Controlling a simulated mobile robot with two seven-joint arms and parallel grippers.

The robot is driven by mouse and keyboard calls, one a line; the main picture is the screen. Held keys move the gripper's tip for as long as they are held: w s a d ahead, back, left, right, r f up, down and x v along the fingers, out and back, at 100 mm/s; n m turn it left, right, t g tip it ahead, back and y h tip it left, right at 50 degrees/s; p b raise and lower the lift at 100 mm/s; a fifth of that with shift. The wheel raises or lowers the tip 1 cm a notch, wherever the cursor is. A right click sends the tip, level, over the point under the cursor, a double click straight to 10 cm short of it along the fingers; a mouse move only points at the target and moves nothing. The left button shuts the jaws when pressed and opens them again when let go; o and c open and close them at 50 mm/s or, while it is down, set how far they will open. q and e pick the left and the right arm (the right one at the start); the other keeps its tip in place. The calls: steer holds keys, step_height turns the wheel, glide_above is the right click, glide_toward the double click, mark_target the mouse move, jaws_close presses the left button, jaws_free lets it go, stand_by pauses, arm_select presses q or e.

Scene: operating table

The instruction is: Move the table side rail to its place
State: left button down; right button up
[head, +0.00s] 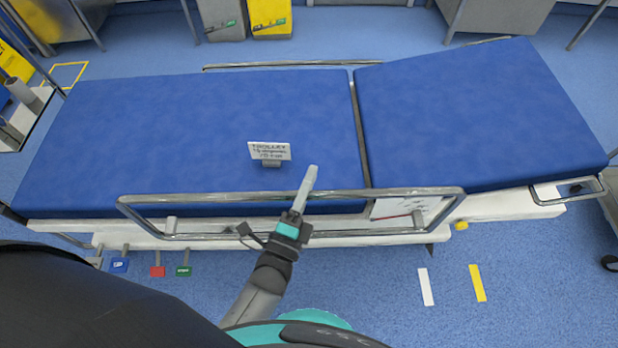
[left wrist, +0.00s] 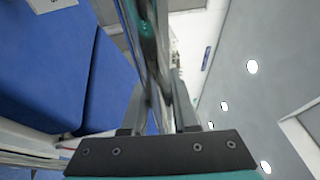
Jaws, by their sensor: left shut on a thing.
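The table side rail (head: 200,197) is a long grey metal loop along the near side of the operating table (head: 150,130), which has a blue two-part mattress. Its upper bar is about level with the mattress edge, and its lower bar runs in front of the white table frame. My left gripper (head: 301,203) is at the rail's upper bar, near its middle, and is shut on it. In the left wrist view the rail (left wrist: 150,45) runs between the fingers (left wrist: 160,105). Whether the rail's posts touch the frame cannot be told. My right gripper is not in view.
A small sign (head: 269,151) stands on the mattress. Another rail (head: 290,65) runs along the far side. The backrest (head: 470,115) is raised at the right. Coloured pedals (head: 158,271) hang below the near left edge.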

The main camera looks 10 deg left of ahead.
arm_select(q)
steer(key=c, duration=0.9)
jaws_free()
steer(key=shift+w+r, duration=0.1)
steer(key=shift+r, duration=0.35)
steer(key=shift+o, duration=1.1)
steer(key=shift+f, duration=0.1)
steer(key=shift+f, duration=0.1)
steer(key=v, duration=1.5)
steer(key=shift+f, duration=0.15)
